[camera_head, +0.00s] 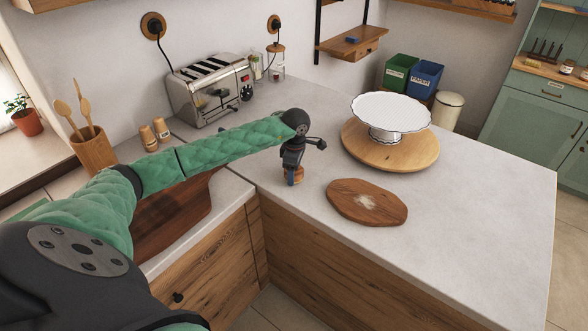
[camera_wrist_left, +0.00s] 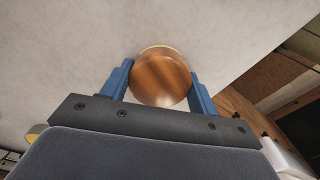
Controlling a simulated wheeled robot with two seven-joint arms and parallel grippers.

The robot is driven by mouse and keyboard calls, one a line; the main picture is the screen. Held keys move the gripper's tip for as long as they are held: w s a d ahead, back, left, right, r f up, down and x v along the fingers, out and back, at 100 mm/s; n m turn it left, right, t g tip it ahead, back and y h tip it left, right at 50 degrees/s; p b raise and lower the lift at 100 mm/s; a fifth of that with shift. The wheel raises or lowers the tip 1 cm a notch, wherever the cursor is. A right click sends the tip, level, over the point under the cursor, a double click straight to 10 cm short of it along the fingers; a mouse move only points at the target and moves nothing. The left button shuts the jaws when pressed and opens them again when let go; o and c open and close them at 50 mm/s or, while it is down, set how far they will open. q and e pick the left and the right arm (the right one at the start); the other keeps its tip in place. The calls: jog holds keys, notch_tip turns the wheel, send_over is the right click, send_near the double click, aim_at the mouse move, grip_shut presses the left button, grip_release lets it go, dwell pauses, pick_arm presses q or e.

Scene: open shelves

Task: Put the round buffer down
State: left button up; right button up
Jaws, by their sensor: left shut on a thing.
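The round buffer (camera_wrist_left: 160,77) has a round brown wooden top and a thin yellowish rim showing behind it in the left wrist view. It also shows in the head view (camera_head: 297,172), low at the counter corner by the wooden board. My left gripper (camera_wrist_left: 160,88) is shut on it, with one blue finger on each side. In the head view my left gripper (camera_head: 293,172) points down over the counter. I cannot tell whether the buffer's underside touches the counter. My right gripper is in neither view.
A dark wooden board (camera_head: 350,203) with a pale patch lies just right of the buffer. A white cake stand (camera_head: 390,113) sits on a round wooden board (camera_head: 423,153) behind it. A toaster (camera_head: 205,88) stands at the back left. The counter's right front is clear.

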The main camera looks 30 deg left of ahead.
pick_arm(q)
jog(key=shift+f, duration=0.15)
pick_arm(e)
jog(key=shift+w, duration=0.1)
pick_arm(q)
jog(key=o, duration=1.3)
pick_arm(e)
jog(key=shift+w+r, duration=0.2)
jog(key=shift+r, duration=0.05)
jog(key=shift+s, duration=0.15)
